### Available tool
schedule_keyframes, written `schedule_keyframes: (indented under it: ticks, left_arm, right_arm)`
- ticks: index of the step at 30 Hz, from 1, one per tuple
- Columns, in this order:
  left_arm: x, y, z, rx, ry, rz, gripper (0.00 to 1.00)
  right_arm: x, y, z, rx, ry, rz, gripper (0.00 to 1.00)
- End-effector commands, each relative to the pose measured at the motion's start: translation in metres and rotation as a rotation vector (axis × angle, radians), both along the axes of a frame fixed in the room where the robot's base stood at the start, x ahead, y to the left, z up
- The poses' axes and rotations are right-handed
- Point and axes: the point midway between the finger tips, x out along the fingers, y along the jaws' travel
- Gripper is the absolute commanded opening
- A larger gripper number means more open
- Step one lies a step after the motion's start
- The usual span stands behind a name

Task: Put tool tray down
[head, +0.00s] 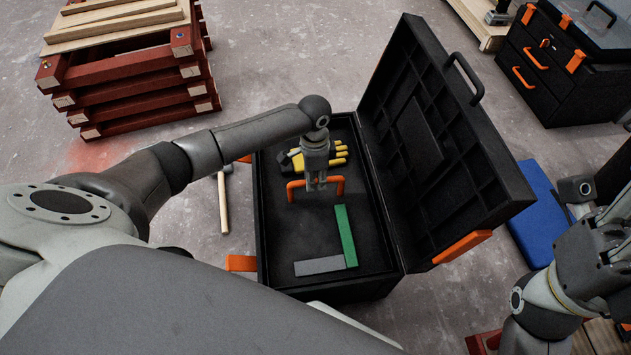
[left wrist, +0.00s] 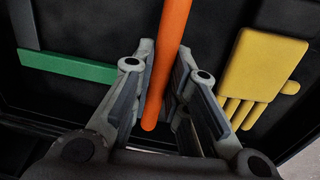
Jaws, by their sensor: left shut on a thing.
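The tool tray (head: 287,235) is a black tray inside the open black toolbox (head: 262,225). It holds a yellow glove (head: 340,152) and a square with a green arm (head: 346,236) and a grey arm (head: 320,265). The tray has an orange handle (head: 339,187), also in the left wrist view (left wrist: 171,55). My left gripper (head: 316,186) is shut on this handle, with a finger on each side of it in the left wrist view (left wrist: 160,100). I cannot tell whether the tray touches the box bottom. My right arm is at the right edge; its fingers are not clear.
The toolbox lid (head: 440,150) stands open on the right. A hammer (head: 223,200) lies on the floor left of the box. A stack of red and bare battens (head: 130,85) is at the upper left. A blue flat thing (head: 540,215) and a black drawer chest (head: 560,65) are at right.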

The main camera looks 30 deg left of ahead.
Motion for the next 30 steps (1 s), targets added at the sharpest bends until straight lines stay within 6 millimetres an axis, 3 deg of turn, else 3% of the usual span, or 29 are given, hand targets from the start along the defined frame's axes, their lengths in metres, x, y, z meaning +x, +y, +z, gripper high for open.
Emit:
schedule_keyframes:
  ticks: [14,15,20,30]
  left_arm:
    - [0.0011,-0.0008,-0.0036,-0.002,-0.003,-0.001,0.00]
    - [0.0001,-0.0003,-0.0060,-0.001,-0.001,-0.001,0.16]
    - [0.0003,-0.0003,-0.0056,-0.001,-0.001,-0.001,0.37]
    - [0.0005,-0.0001,-0.0042,0.000,-0.001,-0.001,0.37]
  right_arm:
    - [-0.0002,0.0000,0.0015,0.001,-0.002,0.000,0.42]
    - [-0.0002,0.0000,0.0010,0.000,-0.001,0.000,0.42]
    - [-0.0003,0.0001,0.0007,0.001,-0.002,0.000,0.42]
    - [-0.0001,0.0001,0.0002,0.000,-0.001,0.000,0.42]
